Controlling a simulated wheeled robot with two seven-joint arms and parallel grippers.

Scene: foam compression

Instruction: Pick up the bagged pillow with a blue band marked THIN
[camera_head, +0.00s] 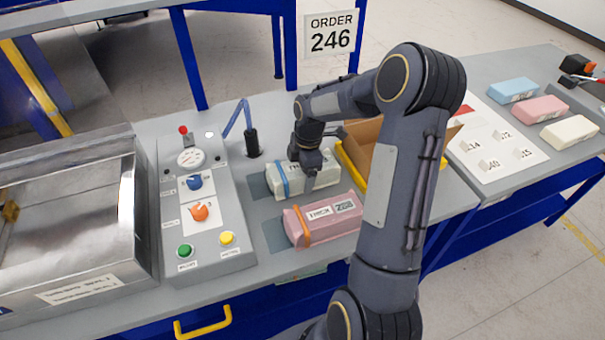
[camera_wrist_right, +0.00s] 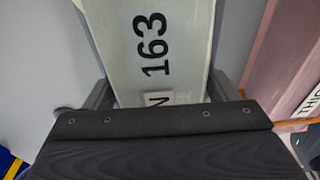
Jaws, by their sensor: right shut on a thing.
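The bagged pillow with the blue band (camera_head: 284,182) is pale greenish white and lies on the table on a dark grey mat. Its label is mostly covered by my right gripper (camera_head: 313,172), which reaches down over it from above and is shut on it. In the right wrist view the pillow (camera_wrist_right: 187,40) shows the number 163 and sits between the two fingers of the gripper (camera_wrist_right: 160,95). A pink bagged pillow (camera_head: 325,220) with an orange band, marked THICK, lies nearer the front. My left gripper is not in view.
A control panel (camera_head: 205,250) with knobs and buttons and a metal machine (camera_head: 70,225) stand to the left. An open cardboard box (camera_head: 362,140) in a yellow frame is just right of the pillow. Blue, pink and cream foam blocks (camera_head: 541,109) lie at the far right.

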